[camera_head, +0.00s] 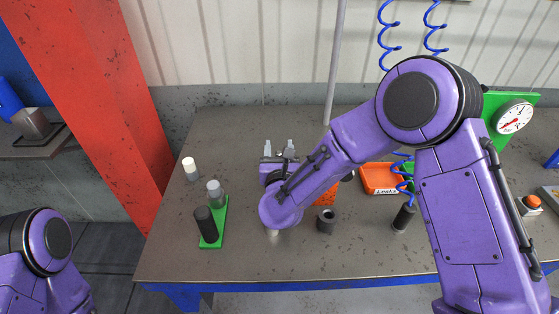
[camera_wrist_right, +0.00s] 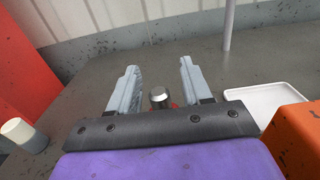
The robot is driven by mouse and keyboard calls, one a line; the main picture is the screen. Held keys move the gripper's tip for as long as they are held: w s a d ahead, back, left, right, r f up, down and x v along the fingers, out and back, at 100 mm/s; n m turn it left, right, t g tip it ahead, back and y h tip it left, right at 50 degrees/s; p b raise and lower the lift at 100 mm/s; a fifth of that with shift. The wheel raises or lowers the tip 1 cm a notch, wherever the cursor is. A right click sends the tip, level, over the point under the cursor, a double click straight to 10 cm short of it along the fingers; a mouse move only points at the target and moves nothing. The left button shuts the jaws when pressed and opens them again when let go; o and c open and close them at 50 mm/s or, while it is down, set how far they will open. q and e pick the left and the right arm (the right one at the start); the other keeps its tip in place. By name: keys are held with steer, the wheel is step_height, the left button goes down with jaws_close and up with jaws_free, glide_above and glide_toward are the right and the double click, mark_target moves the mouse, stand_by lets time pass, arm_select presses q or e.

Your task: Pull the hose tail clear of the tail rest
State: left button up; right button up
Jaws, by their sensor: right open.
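My right gripper (camera_head: 279,149) is over the middle of the bench, fingers pointing to the back wall. In the right wrist view its two grey fingers (camera_wrist_right: 158,82) stand apart. A short silver-topped cylinder (camera_wrist_right: 160,95) with some red at its base shows between them; I cannot tell if it is the hose tail or if a finger touches it. A blue coiled hose (camera_head: 403,172) comes down beside my right arm, near a black cylinder (camera_head: 404,217); its end and the tail rest cannot be made out for certain. My left gripper is out of view.
On the bench (camera_head: 350,258) are an orange Leaks bin (camera_head: 380,180), a dark hollow cylinder (camera_head: 326,220), a green stand (camera_head: 221,228) with two cylinders, and a white-topped cylinder (camera_head: 190,168). A white tray (camera_wrist_right: 262,100) shows in the wrist view. A red post (camera_head: 110,100) stands left.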

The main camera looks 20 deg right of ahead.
jaws_close()
step_height(320, 180, up, 4)
steer(key=p, duration=0.3)
steer(key=shift+r, duration=0.1)
steer(key=s+d+r+p, duration=0.1)
steer(key=s+r+p, duration=0.3)
steer(key=s, duration=0.3)
steer(key=s+d+r+p, duration=0.2)
steer(key=s+r+p, duration=0.2)
steer(key=s+p, duration=0.2)
steer(key=shift+s+d+r+p, duration=0.15)
steer(key=shift+s+r+p, duration=0.2)
steer(key=shift+r+p, duration=0.1)
steer(key=shift+f, duration=0.1)
